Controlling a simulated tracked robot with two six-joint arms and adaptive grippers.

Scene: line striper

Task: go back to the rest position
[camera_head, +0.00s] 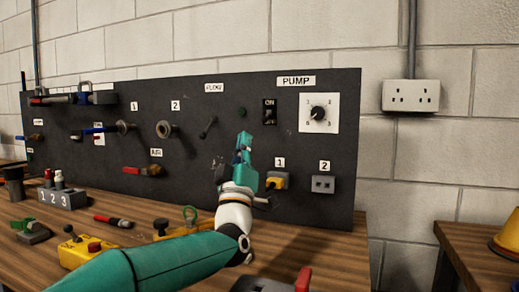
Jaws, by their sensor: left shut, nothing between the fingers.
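My left gripper (244,150) is teal and points up in front of the dark panel (200,92). Its fingers are together with nothing between them. It stands left of the pump dial (318,113) and below the black ON switch (269,111). The wrist hides part of the panel near the yellow plug (277,180) at socket 1. I cannot tell whether the gripper touches the panel. My right gripper is not in view.
The wooden bench (325,245) holds a yellow control box (88,250), a red-handled tool (113,221) and a numbered block (63,197). A second table (472,246) stands at the right, past a gap. A wall socket (410,96) is above.

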